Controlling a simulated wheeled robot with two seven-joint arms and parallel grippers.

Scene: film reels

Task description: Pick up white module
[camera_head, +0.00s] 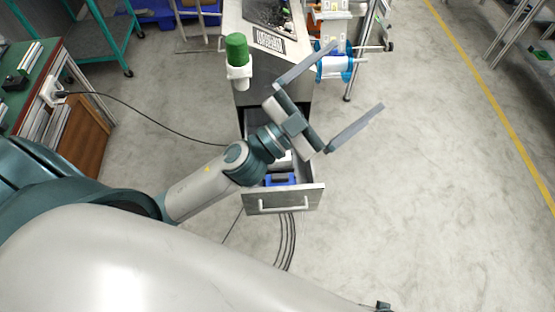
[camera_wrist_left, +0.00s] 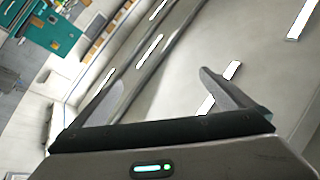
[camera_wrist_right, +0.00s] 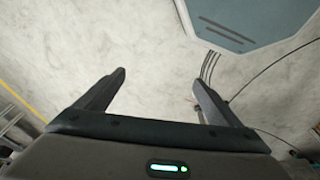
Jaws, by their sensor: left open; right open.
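A pale, whitish object (camera_head: 285,158) lies in the open drawer (camera_head: 284,199), largely hidden by my left arm; I cannot tell if it is the white module. A blue item (camera_head: 280,180) lies in front of it. My left gripper (camera_head: 358,76) is open and empty, raised over the drawer and pointing up and right. In the left wrist view its fingers (camera_wrist_left: 155,75) face bright ceiling lights and a wall, with no module between them. My right gripper (camera_wrist_right: 160,76) is open and empty over bare floor in the right wrist view.
A metal cabinet (camera_head: 273,75) holds the drawer. A green-capped white bottle (camera_head: 238,62) is at its left side, a blue-and-white reel (camera_head: 335,67) at its right. A green-topped bench (camera_head: 25,80) stands left. Cables hang below the drawer.

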